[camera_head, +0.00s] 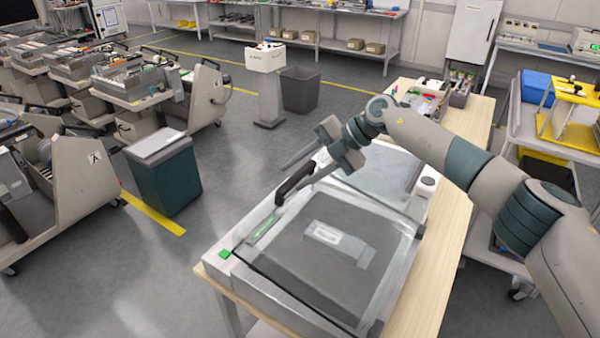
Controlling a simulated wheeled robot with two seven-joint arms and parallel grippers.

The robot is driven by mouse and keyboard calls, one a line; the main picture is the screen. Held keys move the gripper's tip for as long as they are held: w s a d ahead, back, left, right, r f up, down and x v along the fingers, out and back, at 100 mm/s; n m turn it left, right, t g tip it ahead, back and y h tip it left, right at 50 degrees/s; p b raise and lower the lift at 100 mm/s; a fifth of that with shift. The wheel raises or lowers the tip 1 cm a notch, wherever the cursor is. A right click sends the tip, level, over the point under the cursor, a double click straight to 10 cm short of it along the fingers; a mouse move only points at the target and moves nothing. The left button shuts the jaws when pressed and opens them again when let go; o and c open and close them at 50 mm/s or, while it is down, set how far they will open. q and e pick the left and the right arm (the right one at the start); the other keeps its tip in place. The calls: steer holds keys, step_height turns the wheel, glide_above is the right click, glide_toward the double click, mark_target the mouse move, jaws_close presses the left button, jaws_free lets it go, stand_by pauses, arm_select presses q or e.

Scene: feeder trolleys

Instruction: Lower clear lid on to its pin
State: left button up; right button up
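The clear lid (395,225) lies low over a shallow grey-white case (262,283) on the wooden bench. It may be slightly tilted; the gap is hard to judge. A black handle (293,183) stands at the lid's left edge. My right gripper (293,177) is at the handle's far end, its two fingers spread apart; contact with the handle cannot be told. A labelled grey block (338,242) shows through the lid. I cannot make out the pin clearly. My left gripper is not in view.
The wooden bench (440,275) has a tray of small parts (425,98) at its far end. A dark green bin (165,180) stands on the floor to the left, near feeder trolleys (75,195). A trolley with a yellow rack (565,130) stands at right.

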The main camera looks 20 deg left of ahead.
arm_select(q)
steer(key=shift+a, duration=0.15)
arm_select(e)
steer(key=shift+f, duration=0.1)
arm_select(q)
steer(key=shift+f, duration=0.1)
arm_select(e)
steer(key=shift+d, duration=0.2)
steer(key=shift+w+d+r+b, duration=0.1)
steer(key=shift+d+r+b, duration=0.25)
steer(key=shift+d, duration=0.05)
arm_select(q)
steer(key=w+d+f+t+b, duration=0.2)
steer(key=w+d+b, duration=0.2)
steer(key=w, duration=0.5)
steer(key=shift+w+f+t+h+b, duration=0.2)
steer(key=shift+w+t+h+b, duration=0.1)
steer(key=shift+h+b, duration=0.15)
arm_select(e)
steer(key=v, duration=1.6)
steer(key=shift+r, duration=0.15)
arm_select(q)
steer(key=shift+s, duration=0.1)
